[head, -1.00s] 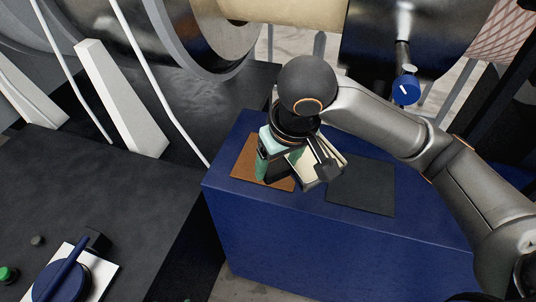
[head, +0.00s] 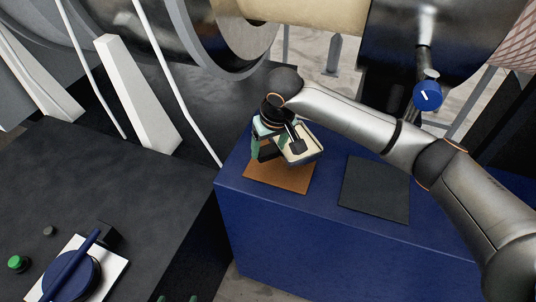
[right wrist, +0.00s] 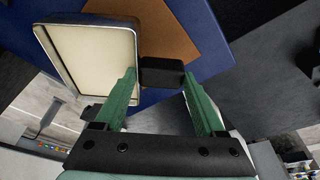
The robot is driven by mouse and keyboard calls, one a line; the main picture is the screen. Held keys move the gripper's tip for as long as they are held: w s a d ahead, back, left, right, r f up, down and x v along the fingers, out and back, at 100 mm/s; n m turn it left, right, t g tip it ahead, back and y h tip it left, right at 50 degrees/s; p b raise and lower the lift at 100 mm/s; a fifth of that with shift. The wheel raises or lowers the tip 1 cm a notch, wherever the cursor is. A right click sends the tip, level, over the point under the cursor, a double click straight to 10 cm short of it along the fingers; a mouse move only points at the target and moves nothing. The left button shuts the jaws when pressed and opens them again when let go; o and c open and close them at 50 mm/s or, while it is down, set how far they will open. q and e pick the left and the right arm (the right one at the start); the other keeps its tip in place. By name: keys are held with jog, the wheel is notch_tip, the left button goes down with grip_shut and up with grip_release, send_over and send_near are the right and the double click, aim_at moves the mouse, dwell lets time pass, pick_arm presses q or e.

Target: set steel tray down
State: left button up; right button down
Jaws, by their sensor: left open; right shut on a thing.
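The steel tray (head: 309,145), shallow with a cream inside and a rim, is held over the back part of a brown mat (head: 281,181) on the blue bench. My right gripper (head: 272,148) is shut on its black handle. In the right wrist view, the green fingers of my right gripper (right wrist: 159,74) stand either side of the dark handle block (right wrist: 161,78), and the tray (right wrist: 95,52) lies left of them. I cannot tell whether the tray touches the mat. Two green tips of my left gripper (head: 178,298) just show at the bottom edge, apart and empty.
A dark square mat (head: 375,190) lies bare on the blue bench (head: 320,240), right of the brown mat. A black table (head: 95,185) with a blue rotary handle (head: 67,276) and a green button (head: 18,263) is at left. Large rollers stand behind.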

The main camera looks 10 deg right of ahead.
jog(key=shift+w+f, duration=0.45)
jog(key=shift+f, duration=1.5)
jog(key=shift+f, duration=0.1)
grip_release()
jog(key=shift+s, duration=0.1)
jog(key=v, duration=1.2)
jog(key=shift+p, duration=0.35)
